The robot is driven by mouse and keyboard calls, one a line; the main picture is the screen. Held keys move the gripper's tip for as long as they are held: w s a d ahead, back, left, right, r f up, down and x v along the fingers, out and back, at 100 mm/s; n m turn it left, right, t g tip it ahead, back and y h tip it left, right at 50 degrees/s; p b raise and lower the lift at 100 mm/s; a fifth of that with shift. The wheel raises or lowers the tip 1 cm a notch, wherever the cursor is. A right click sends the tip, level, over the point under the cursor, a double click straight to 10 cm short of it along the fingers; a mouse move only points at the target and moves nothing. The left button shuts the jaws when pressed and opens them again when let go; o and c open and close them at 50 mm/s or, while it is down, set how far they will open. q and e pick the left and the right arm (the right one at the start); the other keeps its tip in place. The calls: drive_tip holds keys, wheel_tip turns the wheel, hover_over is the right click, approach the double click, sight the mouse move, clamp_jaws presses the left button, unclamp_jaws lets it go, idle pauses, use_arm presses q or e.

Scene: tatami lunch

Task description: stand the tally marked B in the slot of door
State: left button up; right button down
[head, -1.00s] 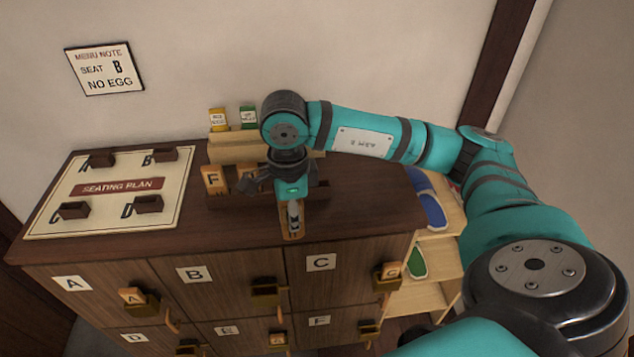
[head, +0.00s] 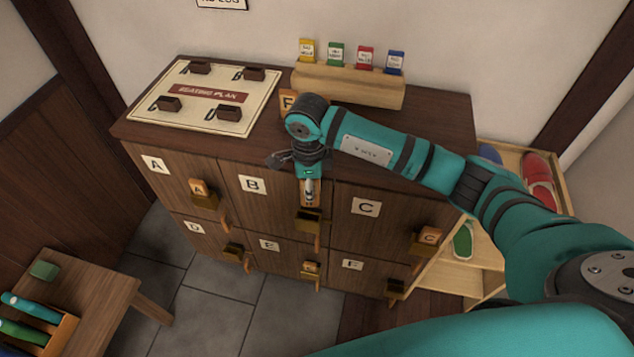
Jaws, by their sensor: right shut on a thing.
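My right gripper (head: 309,181) points down in front of the cabinet's top row. It is shut on a small orange wooden tally (head: 308,198), held upright; its letter is too small and covered to read. Door B (head: 240,199) carries a white B label, and its dark slot holder (head: 309,220) sticks out at the door's right side. The tally's lower end is just above or at this holder; I cannot tell whether it has entered. My left gripper is out of view.
Tallies stand in the holders of door A (head: 199,187), door C (head: 429,236) and door E (head: 311,268). The door D holder (head: 233,250) looks empty. A seating plan board (head: 185,117) and a wooden card rack (head: 345,87) stand on the cabinet top.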

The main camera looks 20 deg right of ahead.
sight(308, 204)
drive_tip(key=shift+w+a+f+m, duration=0.15)
drive_tip(key=shift+f+m, duration=0.3)
drive_tip(key=shift+m, duration=0.05)
drive_tip(key=shift+w+a+f+m, duration=0.15)
drive_tip(key=shift+f+m, duration=0.25)
drive_tip(key=shift+m, duration=0.1)
drive_tip(key=shift+f+m, duration=0.3)
drive_tip(key=shift+f, duration=0.1)
drive_tip(key=shift+f+b, duration=0.6)
drive_tip(key=shift+f, duration=0.4)
drive_tip(key=shift+f+b, duration=0.4)
drive_tip(key=shift+b, duration=0.2)
drive_tip(key=shift+f, duration=0.2)
drive_tip(key=shift+f+b, duration=0.6)
drive_tip(key=shift+b, duration=0.2)
drive_tip(key=shift+f+b, duration=0.5)
drive_tip(key=shift+b, duration=0.05)
drive_tip(key=shift+f, duration=0.1)
